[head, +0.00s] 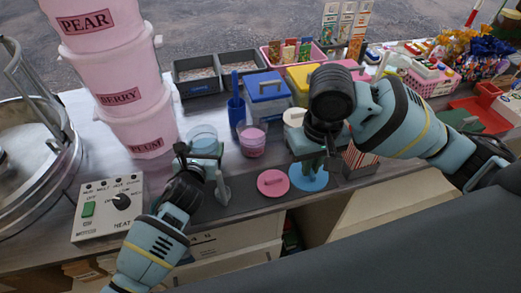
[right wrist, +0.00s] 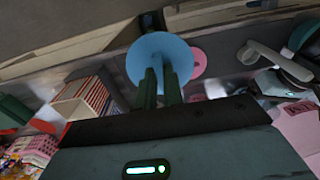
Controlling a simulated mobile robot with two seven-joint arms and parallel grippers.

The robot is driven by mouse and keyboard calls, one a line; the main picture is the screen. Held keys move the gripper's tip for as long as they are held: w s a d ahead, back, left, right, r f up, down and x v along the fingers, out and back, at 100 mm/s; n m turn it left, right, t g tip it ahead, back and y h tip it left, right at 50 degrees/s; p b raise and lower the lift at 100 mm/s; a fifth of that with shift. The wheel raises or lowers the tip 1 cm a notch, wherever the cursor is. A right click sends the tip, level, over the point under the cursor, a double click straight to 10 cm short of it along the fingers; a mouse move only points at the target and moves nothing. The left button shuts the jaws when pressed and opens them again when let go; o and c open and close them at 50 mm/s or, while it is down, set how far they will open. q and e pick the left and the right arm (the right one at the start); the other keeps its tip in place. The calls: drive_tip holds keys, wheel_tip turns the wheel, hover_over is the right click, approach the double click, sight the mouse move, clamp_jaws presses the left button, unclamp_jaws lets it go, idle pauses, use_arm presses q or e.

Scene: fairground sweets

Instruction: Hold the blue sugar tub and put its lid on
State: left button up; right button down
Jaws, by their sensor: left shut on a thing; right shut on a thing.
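The blue sugar tub (head: 203,136) is translucent and stands upright at the left-centre of the counter in the head view. My left gripper (head: 203,152) is shut on its near side. The round blue lid (head: 310,181) is near the counter's front edge, right of the tub and apart from it. My right gripper (head: 312,163) is over the lid and shut on it; the fingers hide the grasped part. In the right wrist view the blue lid (right wrist: 158,55) lies flat across the fingertips (right wrist: 160,75). Whether it touches the counter is unclear.
A pink lid (head: 273,183) lies left of the blue lid, and a pink tub (head: 252,142) stands behind it. A grey-handled tool (head: 221,188) is near my left gripper. A control box (head: 105,207) and stacked pink buckets (head: 137,133) stand left; a striped box (head: 358,158) stands right.

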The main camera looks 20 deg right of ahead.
drive_tip(key=shift+w, duration=0.1)
drive_tip(key=w+a+r, duration=0.2)
drive_tip(key=w+a, duration=0.8)
drive_tip(key=a, duration=0.1)
drive_tip(key=w+a+r, duration=0.3)
drive_tip(key=w+a, duration=0.7)
drive_tip(key=w, duration=0.1)
drive_tip(key=shift+w+a, duration=0.3)
drive_tip(key=shift+a, duration=0.05)
drive_tip(key=shift+f, duration=0.1)
wheel_tip(320, 180, down, 6)
idle(0.4)
drive_tip(key=shift+f, duration=0.25)
idle(1.0)
